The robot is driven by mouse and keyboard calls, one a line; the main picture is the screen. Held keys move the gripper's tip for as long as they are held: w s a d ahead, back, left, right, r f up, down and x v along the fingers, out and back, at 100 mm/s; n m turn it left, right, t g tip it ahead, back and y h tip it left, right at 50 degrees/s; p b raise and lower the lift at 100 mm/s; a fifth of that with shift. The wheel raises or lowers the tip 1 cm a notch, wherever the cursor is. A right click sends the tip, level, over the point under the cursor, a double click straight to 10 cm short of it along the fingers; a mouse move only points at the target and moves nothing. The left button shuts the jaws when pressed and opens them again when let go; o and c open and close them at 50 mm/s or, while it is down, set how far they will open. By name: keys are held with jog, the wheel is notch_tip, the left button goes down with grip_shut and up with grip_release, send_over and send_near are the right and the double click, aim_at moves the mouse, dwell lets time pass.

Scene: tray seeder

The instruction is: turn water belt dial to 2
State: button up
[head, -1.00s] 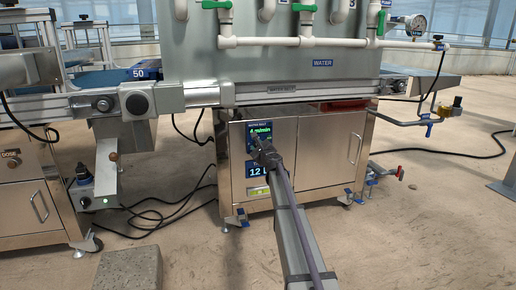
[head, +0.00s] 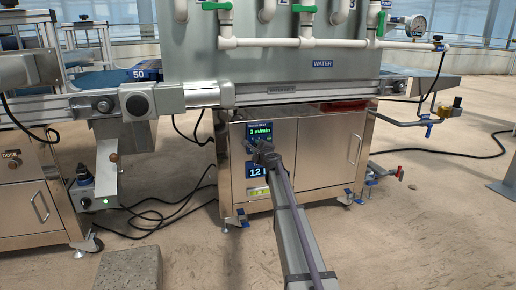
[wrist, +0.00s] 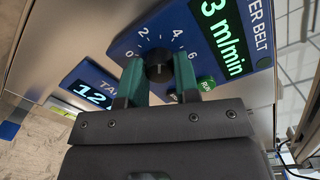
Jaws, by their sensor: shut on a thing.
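The water belt dial (wrist: 158,56) is a round black knob on a blue panel (wrist: 125,48) marked 0, 2, 4 and 6. In the wrist view, the two green fingers of my gripper (wrist: 159,76) stand on either side of the knob and are shut on it. The green display (wrist: 221,32) beside it reads 3 m/min. In the head view, my gripper (head: 262,152) is at the cabinet front, just below the water belt display (head: 260,134), and hides the dial there. The knob's exact pointer direction is hard to make out.
A green RUN button (wrist: 206,84) sits close to the right finger. A second blue panel with a display starting with 12 (wrist: 92,94) lies to the left. The steel cabinet door (head: 325,150) has a handle to the right. Black cables (head: 160,208) lie on the floor.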

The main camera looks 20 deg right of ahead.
jog(key=n, duration=0.5)
dwell(0.5)
jog(key=o, duration=0.9)
jog(key=s, duration=0.7)
jog(key=s+a+p, duration=0.1)
jog(key=s, duration=0.2)
jog(key=shift+s+r, duration=0.3)
jog(key=shift+s, duration=0.05)
